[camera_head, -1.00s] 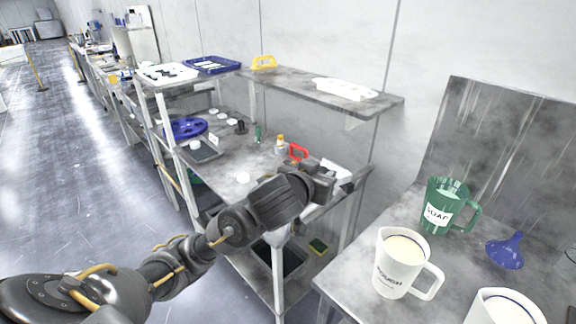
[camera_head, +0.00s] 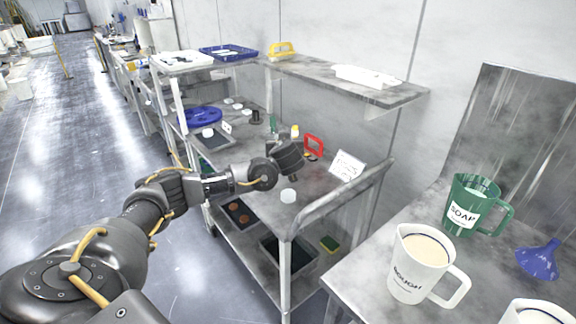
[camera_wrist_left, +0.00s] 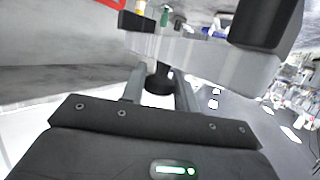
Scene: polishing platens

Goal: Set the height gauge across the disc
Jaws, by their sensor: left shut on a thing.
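My left gripper (camera_head: 297,178) is shut and points down over the near part of the middle shelf of the rack. In the left wrist view a pale grey bar (camera_wrist_left: 205,58) with dark blocks at its ends lies across the gripper. I take it to be the held height gauge, but its full shape is hidden; in the head view I cannot make it out. My right gripper is not in view.
A red frame (camera_head: 314,146) and a white sign (camera_head: 347,165) stand right of the gripper. A white puck (camera_head: 288,196) lies close below it. A yellow-capped bottle (camera_head: 295,131) and a small black item (camera_head: 255,117) stand behind. The upper shelf (camera_head: 320,78) overhangs the back.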

